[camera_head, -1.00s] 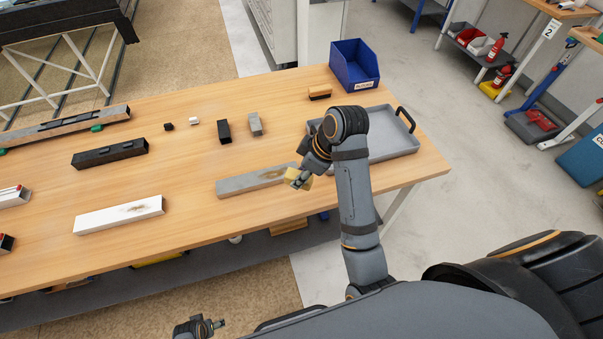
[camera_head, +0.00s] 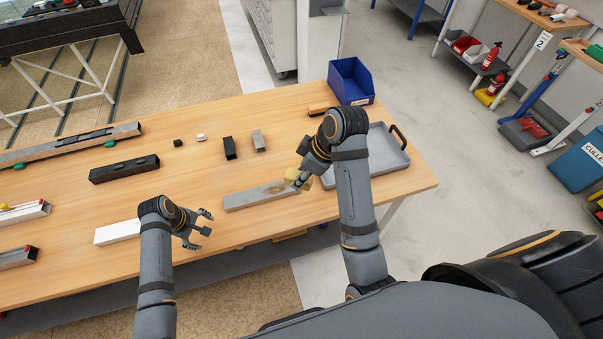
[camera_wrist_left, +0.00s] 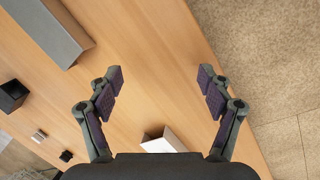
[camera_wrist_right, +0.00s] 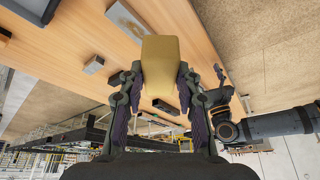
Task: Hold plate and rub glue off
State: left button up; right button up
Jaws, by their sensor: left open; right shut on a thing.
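A grey bar-shaped plate (camera_head: 245,198) lies on the table, with a brownish glue smear (camera_head: 277,187) towards its right end. It also shows at the top left of the left wrist view (camera_wrist_left: 55,30). My right gripper (camera_head: 302,180) is shut on a yellow sponge-like block (camera_wrist_right: 160,65), close to the plate's right end; whether the block touches it I cannot tell. My left gripper (camera_head: 205,222) is open and empty, left of the grey plate and beside a white bar (camera_head: 118,232). My left forearm hides part of the white bar.
A grey tray (camera_head: 385,172) with black handles lies behind my right arm. A blue bin (camera_head: 350,80) and a wooden brush-like block (camera_head: 317,109) stand at the back right. A black bar (camera_head: 124,168) and small blocks (camera_head: 230,148) lie farther back. The table's front edge is near both arms.

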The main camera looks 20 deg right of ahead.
aim_at(234, 200)
pick_arm(q)
jog(key=w+d+r+n+g+h+p, duration=0.1)
jog(key=w+d+r+n+h, duration=0.1)
jog(key=w+d+r+n, duration=0.65)
pick_arm(e)
jog(key=shift+r, duration=0.8)
jog(key=shift+s+f+b, duration=0.15)
jog(key=shift+f+b, duration=0.2)
pick_arm(q)
jog(key=shift+m, duration=0.75)
jog(key=b+x, duration=0.3)
jog(key=b, duration=0.1)
jog(key=a+b+x, duration=0.1)
jog(key=b+x, duration=0.2)
jog(key=b, duration=0.2)
jog(key=b+x, duration=0.3)
jog(key=b, duration=0.1)
jog(key=shift+w+a+f, duration=0.15)
jog(key=shift+w+f, duration=0.2)
jog(key=shift+f, duration=0.3)
jog(key=shift+f+b, duration=0.2)
jog(key=shift+b, duration=0.3)
jog(key=shift+r, duration=0.1)
pick_arm(e)
notch_tip(234, 200, down, 14)
pick_arm(q)
jog(key=shift+c, duration=0.2)
jog(key=c, duration=1.2)
